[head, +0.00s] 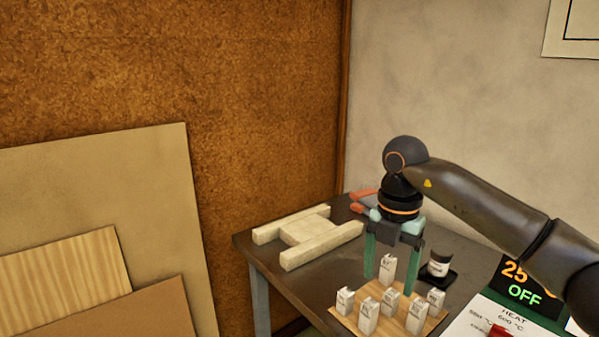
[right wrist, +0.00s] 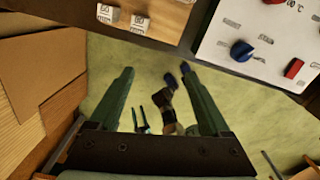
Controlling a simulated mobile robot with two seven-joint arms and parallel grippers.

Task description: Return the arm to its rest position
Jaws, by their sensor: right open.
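My right arm comes in from the right in the head view. My left gripper is not in the head view. A small dark arm-like shape with green prongs shows in the wrist view, too small to read.
A pale H-shaped block piece (head: 308,238) lies at the table's back left. A heat control panel (head: 520,295) reads 25 OFF. Board sheets (head: 160,180) lean on the left wall.

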